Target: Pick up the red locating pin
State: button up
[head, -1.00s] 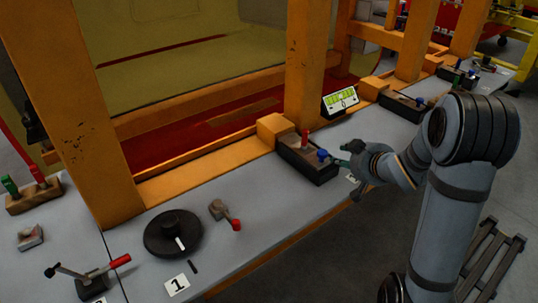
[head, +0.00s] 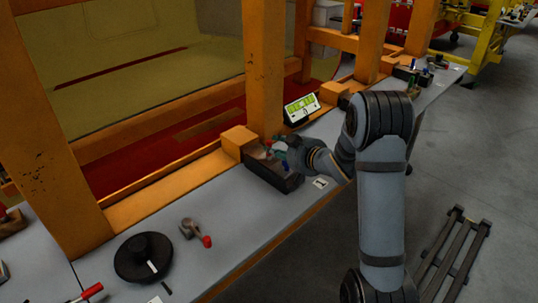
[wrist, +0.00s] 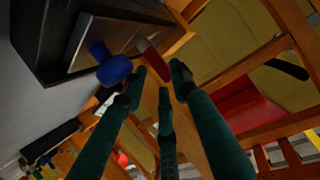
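The red locating pin (wrist: 153,62) stands in a dark pin holder (head: 268,176), beside a blue pin (wrist: 114,70). In the head view only a little red shows beside my gripper, which covers most of the pin. My gripper (head: 281,147) is over the holder. In the wrist view my gripper (wrist: 160,85) has its green fingers spread, with the red pin just beyond the fingertips, in the gap between the left and right ones. I cannot tell whether any finger touches the pin. The blue pin is close to the left fingertip.
An orange post (head: 264,70) and orange block (head: 238,140) stand right behind the holder. A display with a green screen (head: 301,108) is to its right. A black round part (head: 144,258) and a red-tipped clamp (head: 195,231) lie on the grey bench nearer me.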

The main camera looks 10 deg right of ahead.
aim_at(271, 145)
jog(key=p+x, duration=0.1)
jog(key=x, duration=0.3)
jog(key=shift+d, duration=0.1)
jog(key=shift+c, duration=1)
grip_shut()
